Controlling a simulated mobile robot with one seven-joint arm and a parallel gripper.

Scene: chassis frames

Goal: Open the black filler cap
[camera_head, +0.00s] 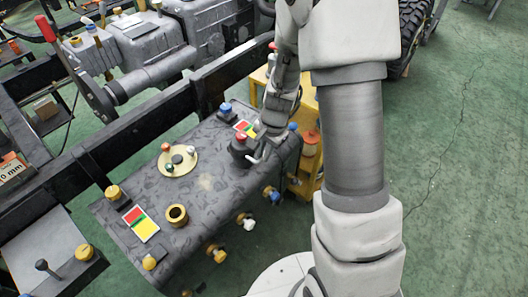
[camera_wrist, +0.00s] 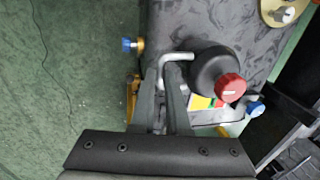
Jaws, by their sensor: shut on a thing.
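The black filler cap (camera_wrist: 208,66) is a round dark body with a red knob (camera_wrist: 230,87) on it, and a bent light-grey handle (camera_wrist: 178,57) sticks out from its side. In the head view the cap (camera_head: 239,148) sits on the right end of the dark tank's top. My gripper (camera_wrist: 161,82) is shut on the bent end of the handle, its two dark fingers on either side. In the head view my gripper (camera_head: 262,133) is beside the cap, partly hidden by my own arm. Whether the cap has turned cannot be told.
The dark tank (camera_head: 205,205) carries a round cream plate (camera_head: 178,160) with small knobs, a yellow open ring (camera_head: 176,215) and red-yellow labels. Blue-capped fittings (camera_wrist: 133,44) stick out near my fingers. A black frame rail (camera_head: 150,130) runs behind. Green floor is clear at right.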

